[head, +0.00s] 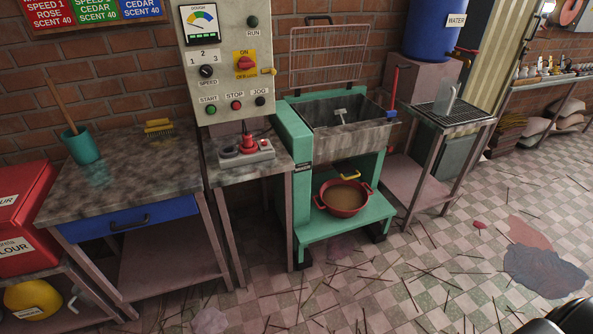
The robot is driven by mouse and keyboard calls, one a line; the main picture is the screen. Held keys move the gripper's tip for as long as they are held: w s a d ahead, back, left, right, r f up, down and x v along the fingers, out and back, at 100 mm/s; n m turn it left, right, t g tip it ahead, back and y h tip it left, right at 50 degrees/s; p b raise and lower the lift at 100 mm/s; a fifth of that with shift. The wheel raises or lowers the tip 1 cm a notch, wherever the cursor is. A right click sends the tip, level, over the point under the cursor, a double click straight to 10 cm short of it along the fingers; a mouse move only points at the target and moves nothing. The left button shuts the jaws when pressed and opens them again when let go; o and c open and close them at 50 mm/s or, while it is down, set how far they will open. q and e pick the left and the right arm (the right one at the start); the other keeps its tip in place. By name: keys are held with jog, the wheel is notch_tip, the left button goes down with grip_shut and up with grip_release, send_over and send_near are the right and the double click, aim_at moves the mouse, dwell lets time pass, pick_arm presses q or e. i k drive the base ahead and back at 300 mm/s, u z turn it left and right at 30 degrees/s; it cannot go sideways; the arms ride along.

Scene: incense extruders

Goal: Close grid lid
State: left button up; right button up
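The grid lid (328,56) is a thin wire frame standing upright, open, at the back edge of the grey mixing trough (372,137). A dark handle (318,18) shows at its top. The trough is open at the top, and a pale paddle (341,115) shows inside. The trough sits on a green machine frame (293,140).
A control panel (226,62) hangs left of the lid, above a small table with a red-knobbed device (249,144). A red lever (393,84) rises at the trough's right. A red bowl (344,197) sits below. Thin sticks litter the floor (400,275) in front.

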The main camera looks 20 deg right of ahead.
aim_at(298, 90)
jog(key=z, duration=2.75)
jog(key=i, duration=3)
jog(key=u, duration=2.95)
